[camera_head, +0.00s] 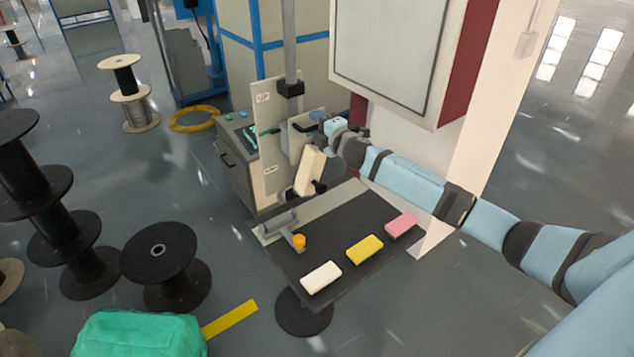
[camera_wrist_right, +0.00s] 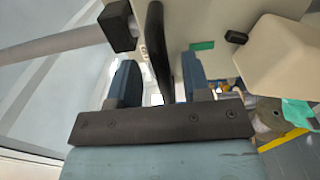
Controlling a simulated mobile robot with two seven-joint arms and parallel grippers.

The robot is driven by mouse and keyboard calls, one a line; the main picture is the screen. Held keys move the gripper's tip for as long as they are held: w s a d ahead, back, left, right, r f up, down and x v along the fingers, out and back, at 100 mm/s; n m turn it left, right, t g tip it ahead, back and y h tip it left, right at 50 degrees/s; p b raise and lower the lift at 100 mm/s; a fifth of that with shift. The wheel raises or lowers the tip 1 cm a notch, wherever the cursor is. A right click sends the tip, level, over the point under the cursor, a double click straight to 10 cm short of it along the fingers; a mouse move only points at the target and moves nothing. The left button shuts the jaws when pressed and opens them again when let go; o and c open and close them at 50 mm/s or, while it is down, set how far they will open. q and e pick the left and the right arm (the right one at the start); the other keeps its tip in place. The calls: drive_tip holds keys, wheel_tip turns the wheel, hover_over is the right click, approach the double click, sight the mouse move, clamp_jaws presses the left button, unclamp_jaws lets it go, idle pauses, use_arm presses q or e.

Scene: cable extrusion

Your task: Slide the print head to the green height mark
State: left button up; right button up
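The print head is a pale carriage with a tilted cream block (camera_head: 308,172), set beside an upright pale plate (camera_head: 264,98). The cream block also shows at the right of the right wrist view (camera_wrist_right: 285,55). A green mark (camera_head: 268,132) crosses the plate, level with the carriage's upper part; a green patch (camera_wrist_right: 202,46) shows in the wrist view. My right gripper (camera_wrist_right: 160,82) is at the carriage, its fingers apart on either side of a black bar handle (camera_wrist_right: 157,45). Gaps show between the fingers and the bar. In the head view its fingertips are hard to make out. My left gripper is not in view.
A dark table (camera_head: 330,228) below holds white (camera_head: 321,277), yellow (camera_head: 365,249) and pink (camera_head: 401,225) blocks. A grey post with a black clamp (camera_head: 290,88) rises behind the plate. A large white cabinet (camera_head: 390,50) stands close above my right arm. Black spools (camera_head: 160,260) stand left.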

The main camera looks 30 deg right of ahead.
drive_tip(key=shift+f, duration=0.2)
drive_tip(key=s, duration=0.8)
drive_tip(key=shift+d+p, duration=0.25)
drive_tip(key=shift+p, duration=0.1)
idle(0.6)
